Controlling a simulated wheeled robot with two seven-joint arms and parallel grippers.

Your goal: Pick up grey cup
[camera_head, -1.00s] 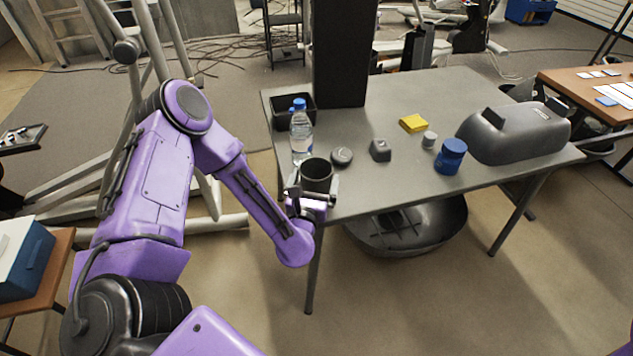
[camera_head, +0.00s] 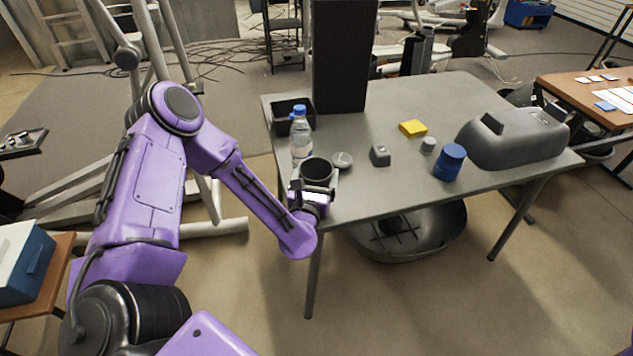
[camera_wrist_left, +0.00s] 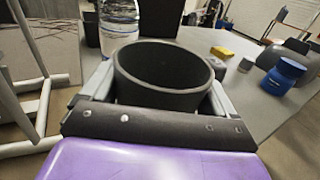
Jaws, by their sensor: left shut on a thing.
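The grey cup (camera_head: 317,170) is dark grey, upright and open at the top, at the near left corner of the grey table (camera_head: 400,190). My left gripper (camera_head: 316,183) is shut on the cup, with a finger on each side of it. The cup (camera_wrist_left: 165,75) fills the middle of the left wrist view, between the two fingers (camera_wrist_left: 160,100). Its lower part is hidden by the gripper, so I cannot tell whether its base touches the table. My right gripper is not in view.
A water bottle (camera_head: 301,138) stands just behind the cup, near a black bin (camera_head: 285,118). A round grey object (camera_head: 342,160), small grey block (camera_head: 380,155), yellow pad (camera_head: 413,128), blue jar (camera_head: 449,162) and large grey casing (camera_head: 515,138) lie further right. The table's front middle is clear.

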